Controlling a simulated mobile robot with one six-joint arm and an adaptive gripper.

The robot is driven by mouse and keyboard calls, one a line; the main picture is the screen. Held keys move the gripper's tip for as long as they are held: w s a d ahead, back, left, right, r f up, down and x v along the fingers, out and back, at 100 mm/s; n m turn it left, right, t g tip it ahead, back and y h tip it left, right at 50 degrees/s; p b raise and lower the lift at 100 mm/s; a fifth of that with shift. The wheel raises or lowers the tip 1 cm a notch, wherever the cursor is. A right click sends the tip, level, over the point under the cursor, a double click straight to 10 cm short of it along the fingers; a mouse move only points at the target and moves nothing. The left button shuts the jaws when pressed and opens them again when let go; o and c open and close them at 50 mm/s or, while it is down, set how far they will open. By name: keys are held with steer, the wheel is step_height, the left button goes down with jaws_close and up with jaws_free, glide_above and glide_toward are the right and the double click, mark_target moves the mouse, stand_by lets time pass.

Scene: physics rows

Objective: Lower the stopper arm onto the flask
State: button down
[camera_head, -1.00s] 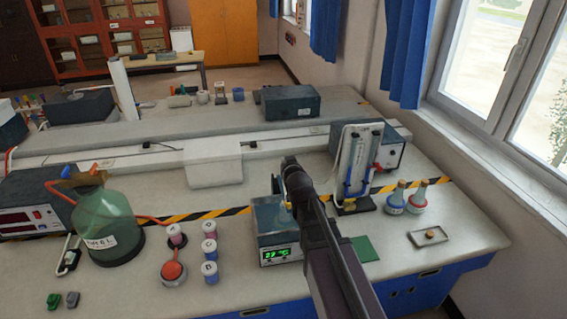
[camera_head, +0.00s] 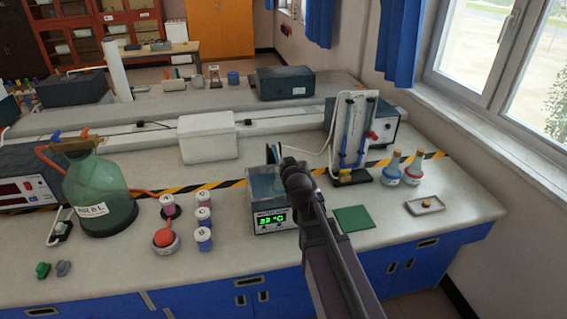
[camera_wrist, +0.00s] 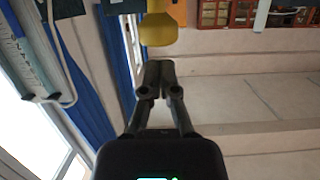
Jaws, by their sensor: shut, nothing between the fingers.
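My gripper (camera_head: 295,172) is at the rear right of a small blue-grey bath (camera_head: 262,218) with a green lit display. Its fingers (camera_wrist: 160,70) are shut and empty. A rounded yellow piece (camera_wrist: 162,28) lies just beyond the fingertips in the wrist view; I cannot tell whether they touch it or whether it is part of the stopper arm. A thin dark upright part (camera_head: 273,154) shows behind the bath, left of my gripper, partly hidden. I cannot make out a flask there. Two stoppered conical flasks (camera_head: 392,172) (camera_head: 414,170) stand to the right.
A glass-tube stand (camera_head: 353,140) with a white hose is close behind right; it also shows in the wrist view (camera_wrist: 32,55). A green bottle (camera_head: 98,195), a round red-stoppered vessel (camera_head: 165,240) and several capped jars (camera_head: 203,217) are left. A green mat (camera_head: 352,219) lies right.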

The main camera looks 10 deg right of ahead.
steer(key=shift+s+f+b, duration=0.3)
steer(key=shift+f+b, duration=0.2)
steer(key=shift+f, duration=0.15)
steer(key=shift+s+f+b, duration=0.3)
steer(key=shift+f+b, duration=0.15)
steer(key=shift+f, duration=0.15)
steer(key=shift+s, duration=0.1)
steer(key=shift+r, duration=0.25)
